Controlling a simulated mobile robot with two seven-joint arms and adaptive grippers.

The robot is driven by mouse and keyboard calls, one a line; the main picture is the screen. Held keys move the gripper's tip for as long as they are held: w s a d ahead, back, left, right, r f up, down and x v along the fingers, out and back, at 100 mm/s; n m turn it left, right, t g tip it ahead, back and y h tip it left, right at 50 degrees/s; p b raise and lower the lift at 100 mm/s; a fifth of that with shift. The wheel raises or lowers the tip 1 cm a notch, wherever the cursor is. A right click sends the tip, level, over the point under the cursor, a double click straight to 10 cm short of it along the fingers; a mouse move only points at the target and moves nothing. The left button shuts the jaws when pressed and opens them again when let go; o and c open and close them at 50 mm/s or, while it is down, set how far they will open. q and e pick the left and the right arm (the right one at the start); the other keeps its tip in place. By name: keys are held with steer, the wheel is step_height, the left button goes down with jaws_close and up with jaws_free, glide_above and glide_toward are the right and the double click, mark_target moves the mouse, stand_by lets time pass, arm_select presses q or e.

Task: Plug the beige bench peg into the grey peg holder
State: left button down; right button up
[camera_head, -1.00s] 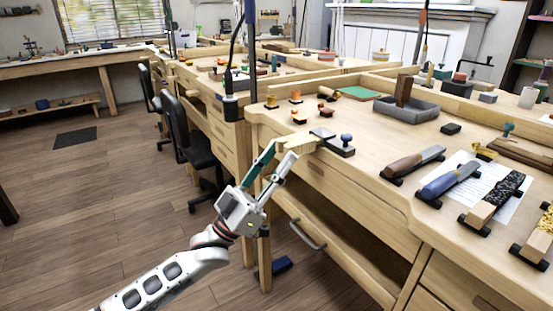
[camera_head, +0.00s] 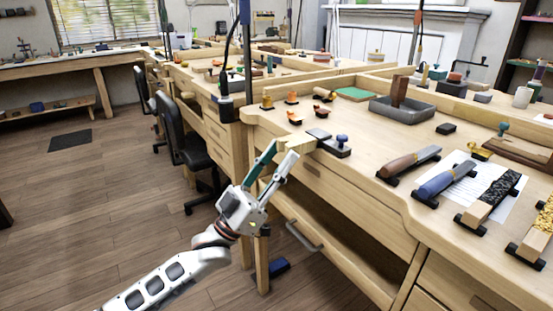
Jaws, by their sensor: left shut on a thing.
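The beige bench peg (camera_head: 299,143) is at the front edge of the near workbench, at the tips of my left gripper (camera_head: 280,157). That gripper is shut on the peg, with one teal finger and one pale finger around its near end. The peg's far end points at the grey peg holder (camera_head: 318,134), a small plate at the bench edge beside a dark block with a blue knob. The peg's far end is close to the holder. I cannot tell whether it touches or sits inside it. My right gripper is not in view.
Files (camera_head: 447,180) and other tools on dark rests lie along the right of the bench. A grey tray (camera_head: 404,110) and small orange-topped items stand farther back. An open drawer (camera_head: 330,240) is below the bench top. A black chair (camera_head: 188,145) stands at the left.

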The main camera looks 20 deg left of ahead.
arm_select(q)
steer(key=shift+w+d, duration=0.2)
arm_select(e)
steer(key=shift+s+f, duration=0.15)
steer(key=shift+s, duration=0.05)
arm_select(q)
steer(key=c, duration=1.4)
jaws_free()
steer(key=shift+o, duration=0.2)
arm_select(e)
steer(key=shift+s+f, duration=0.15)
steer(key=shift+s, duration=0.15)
arm_select(q)
steer(key=shift+f, duration=0.1)
steer(key=shift+c, duration=0.3)
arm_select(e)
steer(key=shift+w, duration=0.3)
arm_select(q)
steer(key=b+v, duration=0.1)
steer(key=v, duration=0.6)
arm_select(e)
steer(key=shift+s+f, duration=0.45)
